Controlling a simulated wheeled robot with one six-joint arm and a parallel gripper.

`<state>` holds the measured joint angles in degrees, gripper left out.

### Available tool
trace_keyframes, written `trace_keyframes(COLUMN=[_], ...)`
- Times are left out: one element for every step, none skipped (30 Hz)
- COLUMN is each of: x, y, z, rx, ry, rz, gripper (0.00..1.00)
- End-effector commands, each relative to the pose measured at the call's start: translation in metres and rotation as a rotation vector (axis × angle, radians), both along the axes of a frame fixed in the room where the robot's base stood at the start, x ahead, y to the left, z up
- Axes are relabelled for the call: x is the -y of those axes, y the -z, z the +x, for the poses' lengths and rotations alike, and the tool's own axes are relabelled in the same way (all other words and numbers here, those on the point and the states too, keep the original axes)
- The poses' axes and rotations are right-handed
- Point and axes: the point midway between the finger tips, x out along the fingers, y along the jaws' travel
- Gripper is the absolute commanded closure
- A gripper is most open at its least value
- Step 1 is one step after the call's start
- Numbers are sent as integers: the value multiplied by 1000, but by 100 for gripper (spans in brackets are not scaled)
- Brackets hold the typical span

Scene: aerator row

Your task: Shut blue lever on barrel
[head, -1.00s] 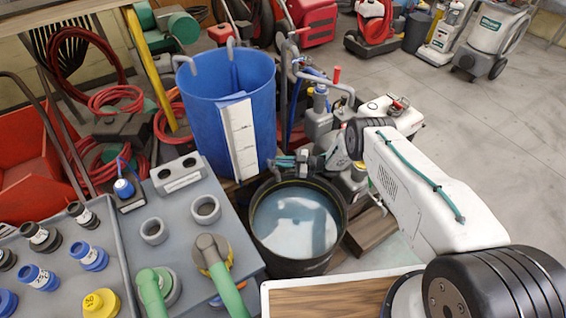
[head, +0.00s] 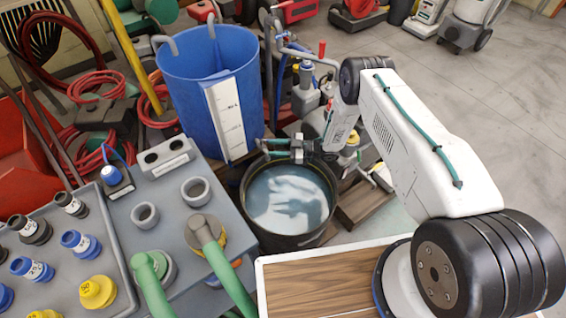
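A tall blue barrel (head: 188,105) with a white scale strip stands behind a low black barrel (head: 247,205) of water. A small blue part (head: 307,66) shows on the grey fittings right of the blue barrel, near a red handle (head: 322,48). I cannot tell whether this is the blue lever, and no other lever is clear on either barrel. My gripper (head: 272,148) is above the black barrel's far rim, pointing left. I see nothing held; contact with the rim or the spout there is unclear.
A grey bench (head: 180,215) with pipe sockets, green hoses and a tray of coloured couplings fills the lower left. A wood-topped surface (head: 320,285) is at the front. Red hoses (head: 90,88) lie behind at left. Clear floor (head: 490,110) is at the right.

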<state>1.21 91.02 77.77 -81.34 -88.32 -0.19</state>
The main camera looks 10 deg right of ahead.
Motion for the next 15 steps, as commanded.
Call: trace_keyframes(x=[3, 4, 6, 8, 9, 10, 11, 12, 13, 14, 14, 15, 15, 16, 16], y=[-2, -2, -3, -4, -4, -5, -6, -6, -6, -6, -7, -7, -7, -8, -8], z=[-12, -20, -29, -35, -41, -49, -54, -59, -65, -68, -71, -75, -77, -78, -80], rx=[-4, -4, -4, -3, -3, -2, -2, -2, -2, -2, 0, -1, -1, 0, 1], ry=[1, 2, 2, 2, 2, 2, 1, 1, 0, 0, 0, 1, 1, 1, 1], rz=[1, 0, 0, 0, 0, 0, 0, 0, -1, -1, 0, 0, 0, 0, 0], gripper=[64, 64, 64, 64, 64, 64, 64, 64, 64, 64, 64, 64, 64, 64, 64])
